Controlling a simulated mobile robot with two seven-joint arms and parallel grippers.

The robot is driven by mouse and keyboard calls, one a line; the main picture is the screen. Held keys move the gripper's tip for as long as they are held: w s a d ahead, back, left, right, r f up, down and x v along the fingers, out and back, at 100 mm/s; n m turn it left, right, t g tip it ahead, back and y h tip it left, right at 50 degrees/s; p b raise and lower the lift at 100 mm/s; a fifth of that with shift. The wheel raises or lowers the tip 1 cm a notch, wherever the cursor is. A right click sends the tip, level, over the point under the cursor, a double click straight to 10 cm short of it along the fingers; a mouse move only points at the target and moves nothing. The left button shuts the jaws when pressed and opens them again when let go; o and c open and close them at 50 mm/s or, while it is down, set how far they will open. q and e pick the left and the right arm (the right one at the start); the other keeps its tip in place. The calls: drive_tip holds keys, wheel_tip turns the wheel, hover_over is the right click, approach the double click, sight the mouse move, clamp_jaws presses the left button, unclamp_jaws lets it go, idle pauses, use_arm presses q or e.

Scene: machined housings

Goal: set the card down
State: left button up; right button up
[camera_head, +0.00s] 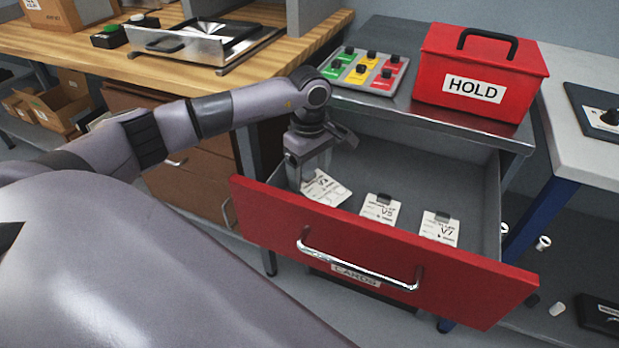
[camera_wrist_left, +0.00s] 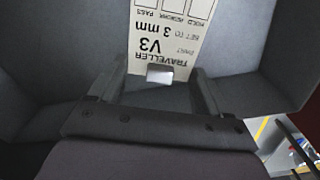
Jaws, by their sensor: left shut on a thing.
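My left gripper (camera_head: 309,168) reaches down into the open red-fronted drawer (camera_head: 370,240), at its left end. It is shut on a white printed card (camera_head: 327,189), which sits tilted below the fingers. In the left wrist view the card (camera_wrist_left: 172,35) reads "TRAVELLER V3, SET TO 3 mm" upside down, with a pale tab (camera_wrist_left: 160,74) between the fingers. Whether the card touches the drawer floor I cannot tell. My right gripper is not in view.
The drawer's front has a chrome handle (camera_head: 358,266) and a "CARDS" label. Above the drawer, a grey top (camera_head: 400,112) carries a red HOLD box (camera_head: 478,75) and a button panel (camera_head: 364,71). The drawer floor behind the cards looks clear.

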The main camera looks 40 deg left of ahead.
use_arm(q)
wheel_tip(320, 180, down, 2)
drive_tip(key=shift+f, duration=0.25)
drive_tip(key=shift+f, duration=0.2)
drive_tip(key=o, duration=1)
drive_tip(key=shift+r, duration=0.1)
drive_tip(key=shift+r, duration=0.2)
wheel_tip(320, 180, up, 12)
drive_tip(key=shift+f+p, duration=0.1)
drive_tip(key=shift+p, duration=0.45)
